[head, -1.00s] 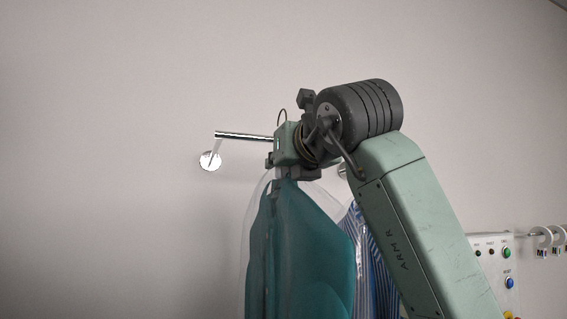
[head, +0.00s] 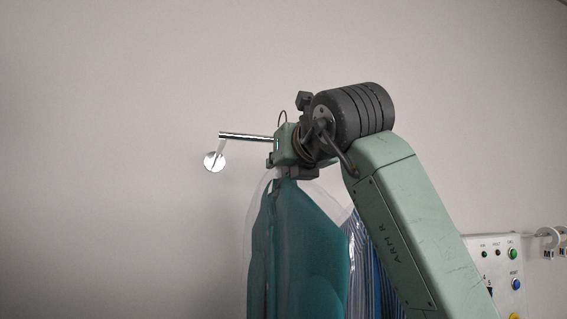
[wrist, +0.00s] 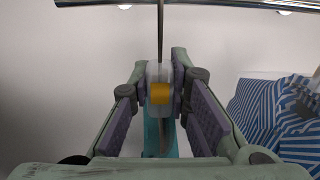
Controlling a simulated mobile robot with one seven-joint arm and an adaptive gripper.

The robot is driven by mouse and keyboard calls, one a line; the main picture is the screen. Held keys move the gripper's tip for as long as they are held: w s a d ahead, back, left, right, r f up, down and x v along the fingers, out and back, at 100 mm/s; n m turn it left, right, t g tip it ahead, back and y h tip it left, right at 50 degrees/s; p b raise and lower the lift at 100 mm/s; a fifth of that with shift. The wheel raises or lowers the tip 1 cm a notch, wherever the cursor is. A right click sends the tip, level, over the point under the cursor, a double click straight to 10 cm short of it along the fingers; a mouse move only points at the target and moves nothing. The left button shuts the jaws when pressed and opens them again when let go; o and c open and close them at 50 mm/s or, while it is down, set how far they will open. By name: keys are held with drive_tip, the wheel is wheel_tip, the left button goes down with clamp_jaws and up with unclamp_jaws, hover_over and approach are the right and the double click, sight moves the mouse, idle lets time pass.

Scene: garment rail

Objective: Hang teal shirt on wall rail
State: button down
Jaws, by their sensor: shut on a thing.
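The teal shirt (head: 307,250) hangs upright in a clear cover below my gripper (head: 279,160). In the wrist view, my gripper (wrist: 160,90) is shut on the shirt's hanger, with an orange piece between the fingertips and a strip of teal below. The thin hanger hook (head: 283,118) rises above the gripper in the head view. The chrome wall rail (head: 246,137) runs behind the gripper, which hides part of it. In the wrist view the rail (wrist: 220,3) crosses the top edge and the hook wire reaches up to it. I cannot tell whether the hook is over the rail.
A blue-striped shirt (head: 361,270) hangs just right of the teal one, and it shows at the right of the wrist view (wrist: 280,115). A control panel (head: 498,265) and white rings (head: 546,240) are at the far right. The wall left of the rail is clear.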

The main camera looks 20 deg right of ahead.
drive_tip(key=shift+w+r, duration=0.2)
drive_tip(key=shift+w, duration=0.4)
drive_tip(key=shift+w+r, duration=0.15)
drive_tip(key=shift+w, duration=0.4)
drive_tip(key=shift+w+a, duration=0.1)
drive_tip(key=shift+w, duration=2.35)
drive_tip(key=shift+f+b, duration=1.2)
drive_tip(key=shift+f, duration=0.2)
drive_tip(key=c, duration=1.4)
unclamp_jaws()
drive_tip(key=shift+c, duration=0.2)
